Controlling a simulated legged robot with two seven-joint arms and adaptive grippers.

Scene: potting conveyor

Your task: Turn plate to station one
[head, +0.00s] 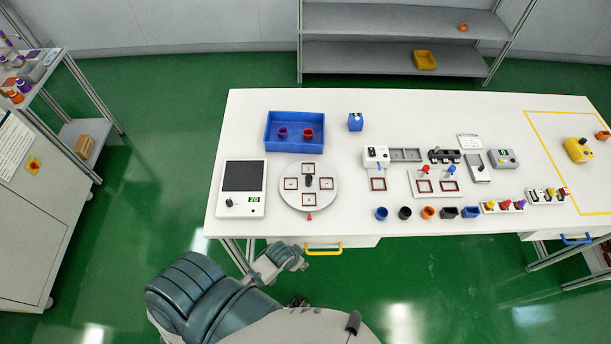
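The plate (309,207) is a round white disc on the left part of the white table. It carries square frames with dark red outlines at its back, front, left and right. A dark upright knob (308,181) stands near its middle. A small red marker (309,217) sits at its front edge. No station number is readable. My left gripper (297,257) is below the table's front edge, in front of the plate and apart from it. It is too small to tell whether its fingers are open. My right gripper is not in view.
A blue bin (295,148) with a purple and a red pot stands behind the plate. A panel device (243,188) showing 20 is close on its left. Several pots, including an orange one (428,213), line the front edge. A yellow drawer handle (323,249) juts out below.

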